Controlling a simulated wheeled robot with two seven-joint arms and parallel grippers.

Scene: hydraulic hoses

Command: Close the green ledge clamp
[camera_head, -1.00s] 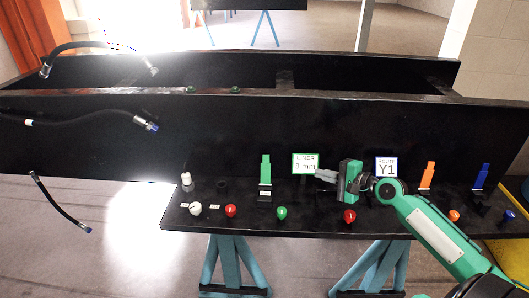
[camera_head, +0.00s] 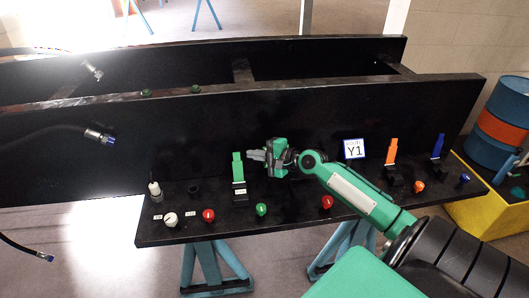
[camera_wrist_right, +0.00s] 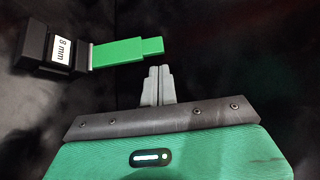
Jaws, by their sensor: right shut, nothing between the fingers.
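The green ledge clamp (camera_head: 237,168) stands on the black ledge with its green lever pointing up. In the right wrist view the green lever (camera_wrist_right: 128,52) extends from a black base with a white "8 mm" label (camera_wrist_right: 62,50). My right gripper (camera_head: 252,155) is just right of the lever in the head view, its fingers pointing at it. In the right wrist view the right gripper (camera_wrist_right: 157,72) is shut and empty, its fingertips close below the lever's free end. I cannot tell whether they touch. My left gripper is not in view.
The black ledge (camera_head: 290,215) also carries an orange clamp (camera_head: 391,152), a blue clamp (camera_head: 438,147), red knobs, a green knob (camera_head: 261,209) and a white knob (camera_head: 170,219). A "Y1" sign (camera_head: 354,149) stands behind my arm. Dark hoses (camera_head: 50,137) hang at left.

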